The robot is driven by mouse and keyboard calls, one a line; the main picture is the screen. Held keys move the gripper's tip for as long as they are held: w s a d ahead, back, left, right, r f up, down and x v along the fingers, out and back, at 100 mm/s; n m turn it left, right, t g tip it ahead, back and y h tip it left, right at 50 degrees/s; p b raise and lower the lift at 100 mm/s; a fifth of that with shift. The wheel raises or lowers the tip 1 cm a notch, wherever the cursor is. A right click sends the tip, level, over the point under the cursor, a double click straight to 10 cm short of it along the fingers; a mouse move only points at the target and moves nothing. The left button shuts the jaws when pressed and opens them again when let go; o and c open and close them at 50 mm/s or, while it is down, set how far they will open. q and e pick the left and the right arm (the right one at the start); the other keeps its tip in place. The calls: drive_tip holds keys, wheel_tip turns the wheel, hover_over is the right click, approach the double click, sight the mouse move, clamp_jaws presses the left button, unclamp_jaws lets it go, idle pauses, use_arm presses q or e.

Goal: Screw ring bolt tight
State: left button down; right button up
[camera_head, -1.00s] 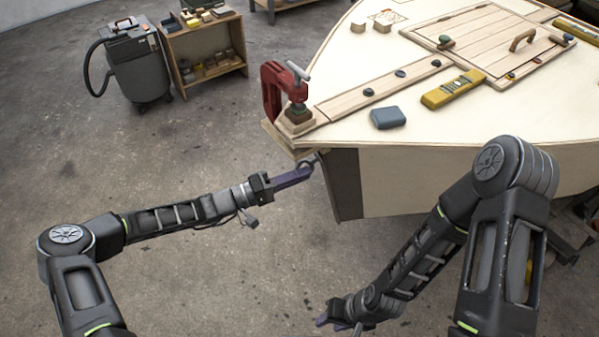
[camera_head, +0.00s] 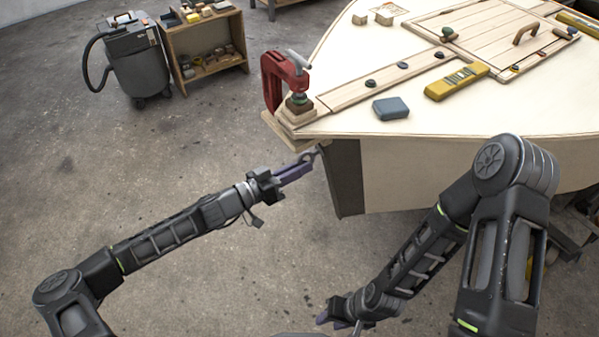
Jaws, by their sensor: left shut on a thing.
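The ring bolt (camera_head: 311,154) is a small grey ring at the bow edge of the plywood hull (camera_head: 420,165), just below the deck corner. My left gripper (camera_head: 304,163) comes in from the left and is shut on the ring bolt. Its purple fingers cover part of the ring, and the shank is too small to make out. My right gripper (camera_head: 326,318) hangs low at the bottom middle, over the floor and away from the hull. Its fingers are small and partly hidden, so its opening is unclear.
A red clamp (camera_head: 284,80) grips the bow tip above my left gripper. A blue block (camera_head: 391,108), a yellow tool (camera_head: 456,81) and a wooden hatch (camera_head: 500,40) lie on the deck. A vacuum (camera_head: 137,60) and shelf (camera_head: 207,55) stand at the back left. The floor between is clear.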

use_arm(q)
drive_tip(key=m+b, duration=0.1)
drive_tip(key=b, duration=0.1)
drive_tip(key=m+t+b, duration=0.1)
drive_tip(key=m+b, duration=0.1)
drive_tip(key=b, duration=0.1)
drive_tip(key=m+y+b, duration=0.1)
drive_tip(key=m+b, duration=0.1)
drive_tip(key=b, duration=0.1)
drive_tip(key=shift+s+d+f+t, duration=0.15)
drive_tip(key=shift+d+f+t, duration=0.1)
drive_tip(key=shift+f+t, duration=0.15)
drive_tip(key=c, duration=1.5)
unclamp_jaws()
drive_tip(key=shift+r, duration=0.1)
drive_tip(key=shift+a, duration=0.1)
